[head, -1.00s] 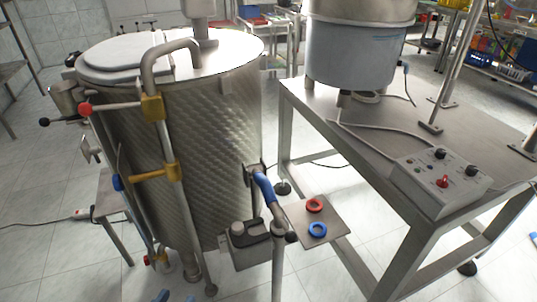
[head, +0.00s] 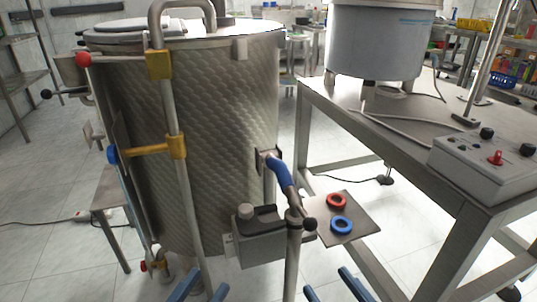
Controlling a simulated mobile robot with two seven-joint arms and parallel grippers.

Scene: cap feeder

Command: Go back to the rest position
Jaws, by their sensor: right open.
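My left gripper (head: 203,288) shows at the bottom edge as two blue fingers spread apart, with nothing between them. My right gripper (head: 333,289) also shows at the bottom edge, to the right of the left one. Its two blue fingers are apart and empty. The bodies of both grippers are cut off below the picture. Both appear in front of the large steel tank (head: 225,125) and the small plate (head: 362,232); neither visibly touches anything.
A red ring (head: 337,200) and a blue ring (head: 341,224) lie on the small plate. Beside it stand a post (head: 293,262) and a grey box (head: 262,246). A steel table (head: 412,140) at right carries a feeder bowl (head: 375,45) and a control box (head: 487,168).

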